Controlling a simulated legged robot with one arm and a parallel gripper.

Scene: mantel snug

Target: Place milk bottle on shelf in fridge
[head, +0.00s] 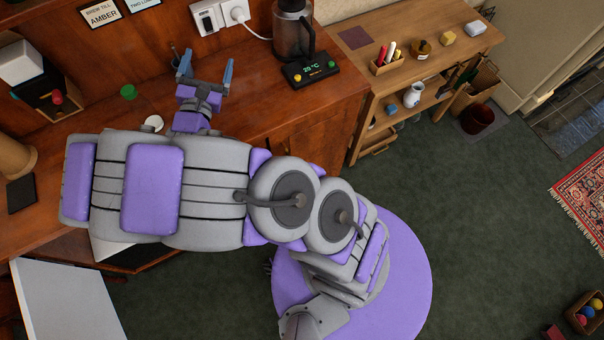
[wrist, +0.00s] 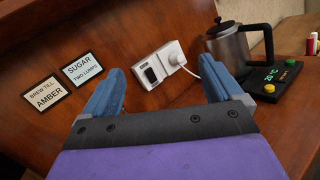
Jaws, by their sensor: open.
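My gripper (head: 206,76) is open and empty above the wooden counter, its two blue fingers pointing towards the back wall. In the wrist view my gripper (wrist: 164,78) has nothing between its fingers. I cannot make out a milk bottle for sure in either view. A white open door panel (head: 62,302) stands at the lower left, below the counter, and looks like the fridge door. The fridge's inside and shelf are mostly hidden behind my arm.
A green round thing (head: 129,91) and a white round thing (head: 153,123) lie on the counter (head: 262,95). A kettle (head: 292,32) stands by a black panel (head: 310,67). A wooden shelf unit (head: 440,45) with a white jug (head: 412,95) is right.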

